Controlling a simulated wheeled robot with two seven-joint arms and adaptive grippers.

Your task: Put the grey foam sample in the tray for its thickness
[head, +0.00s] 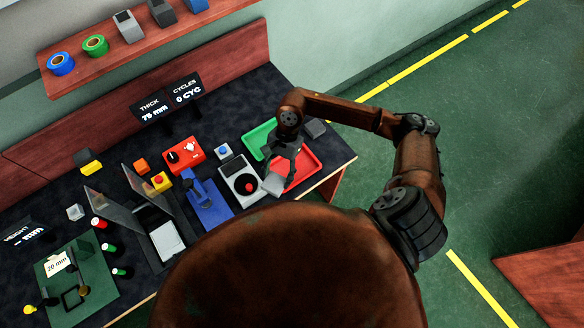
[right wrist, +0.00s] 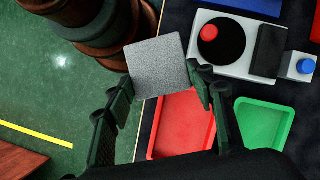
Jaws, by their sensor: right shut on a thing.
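The grey foam sample (right wrist: 159,66) is a speckled square block between the fingers of my right gripper (right wrist: 162,88). In the head view the sample (head: 273,184) hangs at the tips of the right gripper (head: 279,178), between the white device and the red tray. The red tray (head: 309,178) and the green tray (head: 254,136) lie side by side at the table's right end; the arm hides part of both. They also show in the right wrist view, red tray (right wrist: 158,151) and green tray (right wrist: 284,135), both empty where visible. My left gripper is out of view.
A white device (head: 229,166) with a black disc and red knob stands left of the trays. Displays read THICK 75 mm (head: 152,108) and 0 CYC (head: 186,93). A blue fixture (head: 208,205) stands further left.

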